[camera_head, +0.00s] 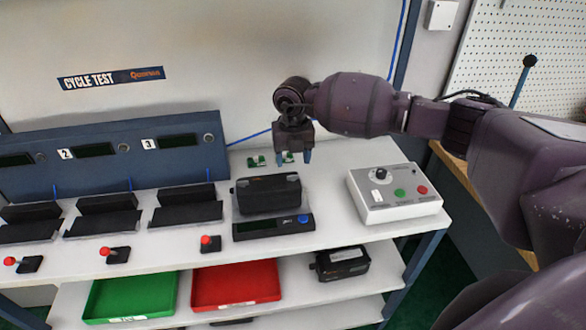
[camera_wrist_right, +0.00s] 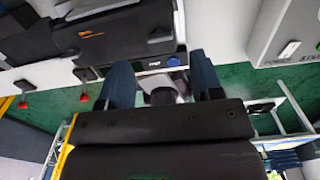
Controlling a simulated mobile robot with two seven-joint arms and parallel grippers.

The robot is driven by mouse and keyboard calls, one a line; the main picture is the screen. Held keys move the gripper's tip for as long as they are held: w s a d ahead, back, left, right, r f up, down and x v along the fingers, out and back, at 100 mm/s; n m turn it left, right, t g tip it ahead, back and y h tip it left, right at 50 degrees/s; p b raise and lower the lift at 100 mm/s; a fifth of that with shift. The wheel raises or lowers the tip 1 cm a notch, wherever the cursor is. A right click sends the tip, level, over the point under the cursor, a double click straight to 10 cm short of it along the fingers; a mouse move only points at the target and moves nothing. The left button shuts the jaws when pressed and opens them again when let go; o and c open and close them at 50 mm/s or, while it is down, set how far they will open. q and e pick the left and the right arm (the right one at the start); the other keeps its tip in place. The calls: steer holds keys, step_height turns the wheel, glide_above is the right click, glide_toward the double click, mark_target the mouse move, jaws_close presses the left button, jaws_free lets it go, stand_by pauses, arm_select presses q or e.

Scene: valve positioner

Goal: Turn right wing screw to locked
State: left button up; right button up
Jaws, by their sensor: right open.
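The black positioner unit (camera_head: 268,195) sits on a dark test base (camera_head: 262,228) with a blue button, on the white bench. No wing screw can be made out clearly on it. My right gripper (camera_head: 294,158) is open and empty, pointing down above and slightly behind the unit's right end, apart from it. In the right wrist view the open fingers (camera_wrist_right: 162,75) straddle a small grey and dark shape that I cannot identify. The black unit (camera_wrist_right: 125,35) lies beyond the fingertips there. My left gripper is not in view.
A grey control box (camera_head: 392,195) with a black knob and coloured buttons stands to the right. Small green parts (camera_head: 256,161) lie behind the unit. Black cradles and red-knobbed levers (camera_head: 210,243) are at left. Green (camera_head: 130,296) and red (camera_head: 236,284) trays sit on the lower shelf.

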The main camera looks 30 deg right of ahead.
mark_target(293, 175)
steer(key=shift+r, duration=2.75)
